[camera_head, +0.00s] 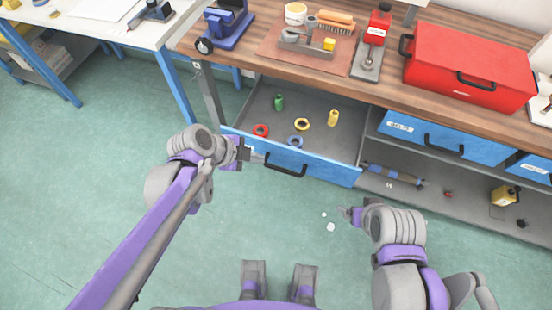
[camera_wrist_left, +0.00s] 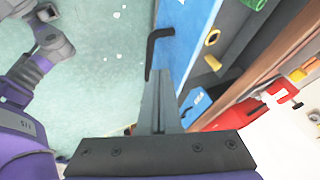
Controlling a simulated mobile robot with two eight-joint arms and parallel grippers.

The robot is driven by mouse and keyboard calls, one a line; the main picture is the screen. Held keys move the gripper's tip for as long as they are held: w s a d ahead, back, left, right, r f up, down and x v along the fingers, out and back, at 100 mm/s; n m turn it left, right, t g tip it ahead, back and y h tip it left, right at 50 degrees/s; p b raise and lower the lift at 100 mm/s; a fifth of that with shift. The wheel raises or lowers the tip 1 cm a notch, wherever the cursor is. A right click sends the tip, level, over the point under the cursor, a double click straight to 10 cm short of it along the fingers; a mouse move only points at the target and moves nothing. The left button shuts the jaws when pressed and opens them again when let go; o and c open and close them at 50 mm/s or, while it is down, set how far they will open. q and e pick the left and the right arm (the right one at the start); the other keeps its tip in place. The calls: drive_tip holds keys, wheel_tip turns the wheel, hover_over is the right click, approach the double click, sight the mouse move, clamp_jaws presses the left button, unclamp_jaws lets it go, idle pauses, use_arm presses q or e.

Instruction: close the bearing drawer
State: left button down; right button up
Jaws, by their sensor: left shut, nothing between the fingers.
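The bearing drawer (camera_head: 345,178) is pulled out from under the workbench, with a blue front and a black bar handle (camera_head: 286,171). Inside lie a red ring (camera_head: 261,130), a blue ring (camera_head: 295,141), a yellow ring (camera_head: 302,124), a yellow cylinder (camera_head: 333,117) and a green piece (camera_head: 279,102). My left gripper (camera_head: 262,157) is shut and empty by the drawer front, just left of the handle. In the left wrist view its fingers (camera_wrist_left: 158,100) point toward the handle (camera_wrist_left: 151,52); contact cannot be told. My right gripper (camera_head: 346,212) is low, away from the drawer; its jaws are too small to read.
Closed blue drawers (camera_head: 435,137) sit to the right, above an open shelf with a yellow can (camera_head: 504,195). A red toolbox (camera_head: 470,70) stands on the bench top. A white table (camera_head: 110,32) is at left. The green floor before the drawer is mostly clear.

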use_arm(q)
drive_tip(key=b, duration=0.2)
approach(285, 163)
drive_tip(key=x, duration=0.4)
drive_tip(key=shift+d+f, duration=0.2)
drive_tip(key=shift+w, duration=0.15)
drive_tip(key=w+d, duration=0.2)
drive_tip(key=w, duration=0.6)
drive_tip(key=w+d, duration=0.2)
drive_tip(key=w, duration=0.5)
drive_tip(key=w+d, duration=0.2)
drive_tip(key=w, duration=0.6)
drive_tip(key=shift+w+d, duration=0.2)
drive_tip(key=shift+w, duration=0.35)
drive_tip(key=shift+w+r, duration=0.1)
drive_tip(key=shift+w, duration=0.05)
drive_tip(key=shift+d, duration=0.1)
drive_tip(key=shift+r, duration=0.1)
